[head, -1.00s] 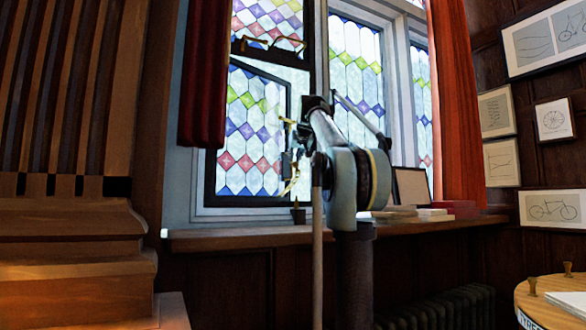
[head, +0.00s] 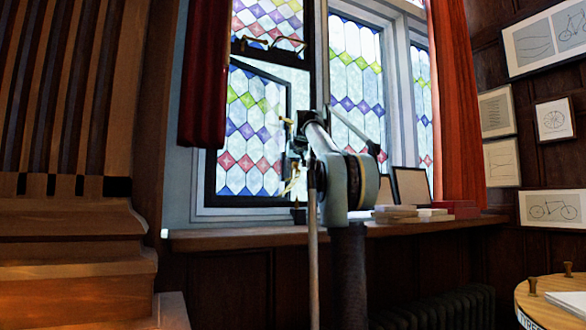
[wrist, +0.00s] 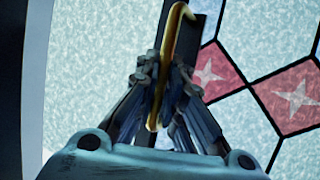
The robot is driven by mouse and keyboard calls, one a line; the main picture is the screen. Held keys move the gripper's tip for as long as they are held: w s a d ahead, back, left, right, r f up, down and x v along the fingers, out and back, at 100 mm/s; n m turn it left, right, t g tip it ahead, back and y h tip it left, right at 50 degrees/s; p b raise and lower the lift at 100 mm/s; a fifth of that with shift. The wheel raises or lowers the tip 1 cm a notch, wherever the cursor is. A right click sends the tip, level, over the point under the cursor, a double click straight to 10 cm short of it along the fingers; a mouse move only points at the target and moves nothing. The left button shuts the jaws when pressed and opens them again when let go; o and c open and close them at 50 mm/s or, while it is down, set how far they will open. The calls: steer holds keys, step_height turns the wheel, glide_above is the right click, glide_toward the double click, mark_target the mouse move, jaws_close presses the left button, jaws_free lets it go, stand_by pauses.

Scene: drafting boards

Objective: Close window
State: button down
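The window's left casement (head: 245,135) has stained glass in a dark frame, and its top edge slants away from the surrounding frame, so it stands open. A brass handle (wrist: 158,100) rises between my gripper's fingers in the wrist view; a brass piece also shows beside the gripper in the head view (head: 291,186). My gripper (wrist: 166,78) has its fingers drawn together on both sides of the handle and appears shut on it. In the head view my gripper (head: 295,165) is at the casement's right edge, partly hidden by my arm.
A wooden sill (head: 240,238) runs below the window, with books (head: 395,212) and a dark-framed picture (head: 411,187) on its right part. Red curtains (head: 205,75) hang at both sides. A radiator (head: 440,308) is below, and a round table (head: 540,305) stands at lower right.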

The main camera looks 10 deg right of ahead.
steer(key=s+d, duration=0.2)
steer(key=s, duration=0.4)
steer(key=s+d, duration=0.2)
steer(key=s, duration=0.5)
steer(key=shift+d, duration=0.3)
steer(key=shift+s, duration=0.1)
steer(key=c, duration=2)
jaws_free()
steer(key=shift+s, duration=0.15)
steer(key=shift+o, duration=0.2)
steer(key=v, duration=1.1)
steer(key=shift+s, duration=0.35)
steer(key=shift+r, duration=0.1)
